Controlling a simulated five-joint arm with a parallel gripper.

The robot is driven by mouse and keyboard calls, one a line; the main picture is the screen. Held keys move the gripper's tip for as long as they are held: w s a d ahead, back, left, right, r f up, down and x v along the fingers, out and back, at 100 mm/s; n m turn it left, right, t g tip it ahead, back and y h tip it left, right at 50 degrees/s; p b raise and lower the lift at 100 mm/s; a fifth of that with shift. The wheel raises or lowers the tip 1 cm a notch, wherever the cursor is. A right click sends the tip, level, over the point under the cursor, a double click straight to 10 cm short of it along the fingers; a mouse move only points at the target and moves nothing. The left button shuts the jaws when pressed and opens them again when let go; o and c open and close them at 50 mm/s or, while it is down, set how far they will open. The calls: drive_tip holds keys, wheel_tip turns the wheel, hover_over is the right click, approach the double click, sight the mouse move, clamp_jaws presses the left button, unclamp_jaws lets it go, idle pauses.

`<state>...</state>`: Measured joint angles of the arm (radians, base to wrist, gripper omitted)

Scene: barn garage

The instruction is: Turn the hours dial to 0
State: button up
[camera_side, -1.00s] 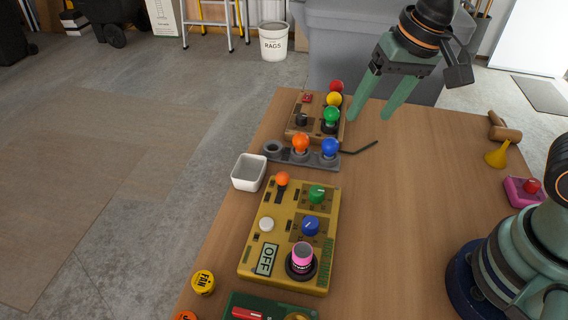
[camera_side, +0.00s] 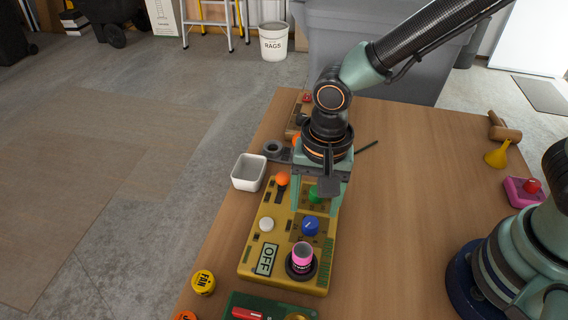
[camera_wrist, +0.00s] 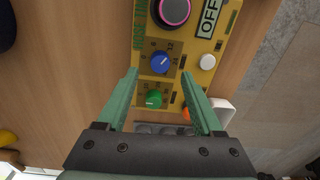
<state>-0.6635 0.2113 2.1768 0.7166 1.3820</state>
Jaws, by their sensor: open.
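A yellow panel (camera_side: 258,225) lies on the table, with a blue dial (camera_side: 310,226) and a green dial (camera_side: 316,193) on its right part. In the wrist view the blue dial (camera_wrist: 161,62) has a white pointer line and small, hard-to-read numbers around it. The green dial (camera_wrist: 153,98) sits below it there. I cannot read which dial is labelled hours. My gripper (camera_side: 315,210) is open and points down over the panel. In the wrist view my gripper (camera_wrist: 159,74) has one finger on each side of the dials, apart from them, with nothing held.

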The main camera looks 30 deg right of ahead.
sight(311, 222)
drive_tip(key=shift+w+a+f, duration=0.1)
drive_tip(key=shift+f, duration=2.4)
drive_tip(key=shift+c, duration=0.3)
clamp_jaws()
